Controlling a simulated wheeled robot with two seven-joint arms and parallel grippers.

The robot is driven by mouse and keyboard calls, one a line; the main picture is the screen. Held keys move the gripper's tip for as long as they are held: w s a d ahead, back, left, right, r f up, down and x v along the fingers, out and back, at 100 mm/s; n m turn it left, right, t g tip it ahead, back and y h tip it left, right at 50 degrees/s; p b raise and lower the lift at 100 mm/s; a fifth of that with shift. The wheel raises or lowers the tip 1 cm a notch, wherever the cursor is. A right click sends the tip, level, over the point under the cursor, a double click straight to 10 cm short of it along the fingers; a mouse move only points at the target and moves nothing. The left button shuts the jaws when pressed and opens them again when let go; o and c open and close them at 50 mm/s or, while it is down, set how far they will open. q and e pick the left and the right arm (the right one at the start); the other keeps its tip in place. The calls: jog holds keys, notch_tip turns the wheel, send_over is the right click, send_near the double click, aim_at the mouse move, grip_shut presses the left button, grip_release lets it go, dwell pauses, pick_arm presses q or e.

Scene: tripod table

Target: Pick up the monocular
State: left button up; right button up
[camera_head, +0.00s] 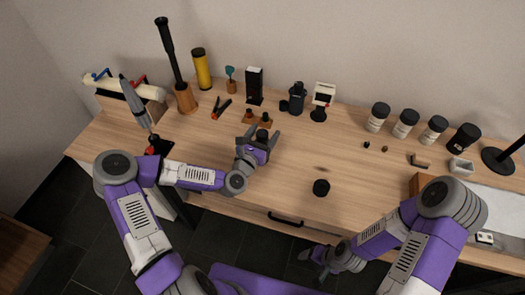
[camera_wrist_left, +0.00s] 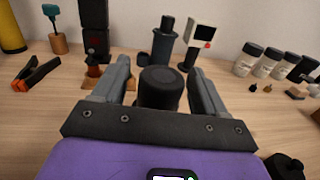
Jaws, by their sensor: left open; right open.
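A short black cylinder, which looks like the monocular (camera_head: 262,134), stands on the wooden table. In the left wrist view the black cylinder (camera_wrist_left: 160,86) shows its round top between the fingers. My left gripper (camera_head: 261,135) is open, with one finger on each side of the cylinder. I cannot tell whether the fingers touch it, and its lower part is hidden by the gripper's palm. My right gripper (camera_head: 312,258) is open and empty, low in front of the table's front edge.
Behind the left gripper are a small wooden stand (camera_head: 249,117), a black box (camera_head: 254,86), a black device (camera_head: 297,98) and a white-faced device (camera_head: 322,102). A black round piece (camera_head: 321,187) stands front right. The middle right table is mostly clear.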

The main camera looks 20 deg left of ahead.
pick_arm(q)
jog(key=shift+w, duration=0.4)
jog(key=shift+c, duration=0.2)
jog(key=shift+r, duration=0.1)
grip_shut()
